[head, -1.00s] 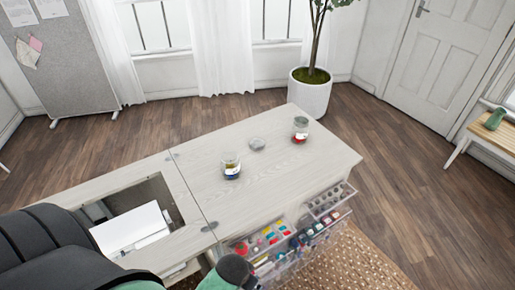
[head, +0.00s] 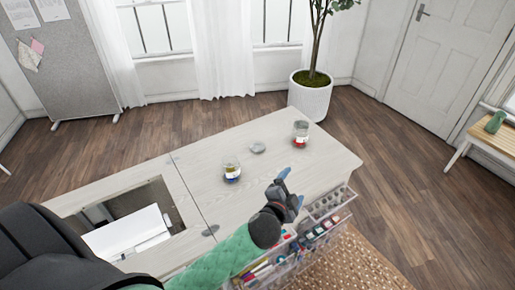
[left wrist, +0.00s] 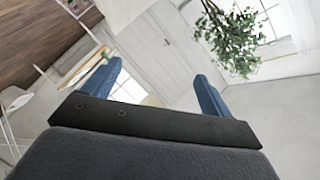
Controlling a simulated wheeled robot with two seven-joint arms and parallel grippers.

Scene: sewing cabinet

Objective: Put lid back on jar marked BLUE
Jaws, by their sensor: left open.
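A glass jar with blue contents and a white label (head: 232,173) stands upright on the cabinet top (head: 210,195); its label text is too small to read. A clear round lid (head: 257,148) lies flat to the right of and behind it. A second glass jar with red contents (head: 300,134) stands further right near the back edge. My left gripper (head: 284,181) is above the front part of the cabinet top, to the right of the blue jar, open and empty. In the left wrist view its two blue fingers (left wrist: 155,85) are spread apart with nothing between them. My right gripper is not seen.
Clear drawers of sewing supplies (head: 320,228) stick out along the cabinet's front. An opening with a white machine (head: 128,236) is at the left. A potted plant (head: 311,97) stands behind the cabinet.

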